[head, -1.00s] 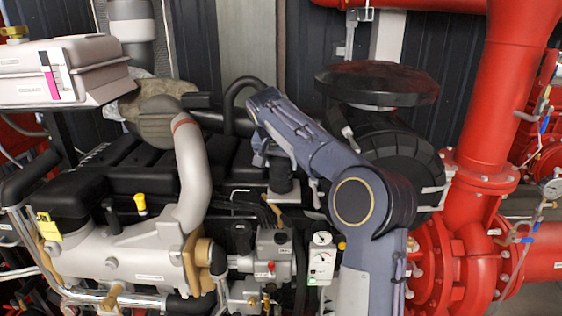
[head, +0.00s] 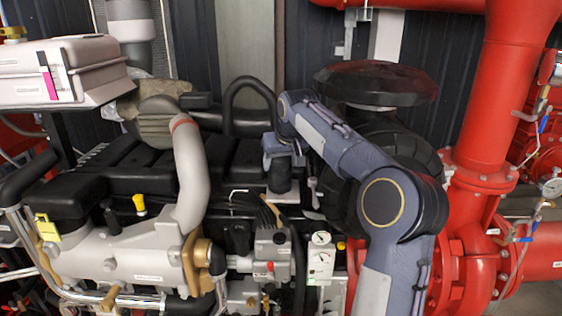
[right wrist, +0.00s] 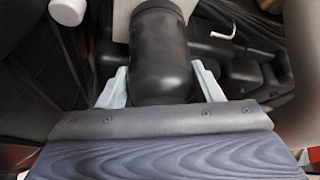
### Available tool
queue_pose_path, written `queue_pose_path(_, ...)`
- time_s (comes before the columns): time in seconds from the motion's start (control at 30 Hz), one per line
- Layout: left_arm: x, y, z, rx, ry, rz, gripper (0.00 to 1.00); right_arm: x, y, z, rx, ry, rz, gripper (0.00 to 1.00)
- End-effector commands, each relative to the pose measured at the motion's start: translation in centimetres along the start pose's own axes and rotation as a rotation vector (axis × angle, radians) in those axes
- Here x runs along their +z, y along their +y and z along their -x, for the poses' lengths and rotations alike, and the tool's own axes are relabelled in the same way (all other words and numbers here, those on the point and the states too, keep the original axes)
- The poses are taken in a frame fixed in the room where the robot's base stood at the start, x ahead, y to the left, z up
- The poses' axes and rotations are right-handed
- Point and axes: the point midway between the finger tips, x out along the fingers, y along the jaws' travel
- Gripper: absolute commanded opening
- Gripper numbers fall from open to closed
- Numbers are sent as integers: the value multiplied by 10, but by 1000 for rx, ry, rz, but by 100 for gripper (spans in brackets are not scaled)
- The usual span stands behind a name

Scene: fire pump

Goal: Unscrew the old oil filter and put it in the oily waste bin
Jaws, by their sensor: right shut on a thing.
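The old oil filter is a black cylinder (right wrist: 160,50) in the right wrist view, with its far end against a pale housing (right wrist: 148,8). Whether it is still threaded there cannot be told. My right gripper (right wrist: 161,84) is shut on it, one pale finger on each side. In the head view the right gripper (head: 284,148) is over the middle of the engine, at a dark cylinder (head: 280,178), with the contact partly hidden by my arm. My left gripper is not in view. The oily waste bin is not in view.
The engine has a grey curved pipe (head: 191,175) left of my gripper and a black hose loop (head: 249,85) behind it. A black round air cleaner (head: 376,82) and a red pump pipe (head: 490,95) stand at right.

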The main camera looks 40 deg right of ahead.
Motion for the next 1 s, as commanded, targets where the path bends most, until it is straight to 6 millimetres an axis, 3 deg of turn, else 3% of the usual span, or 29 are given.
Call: queue_pose_path(1.0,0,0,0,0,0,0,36,-21,0,35,1,2,-2,21)
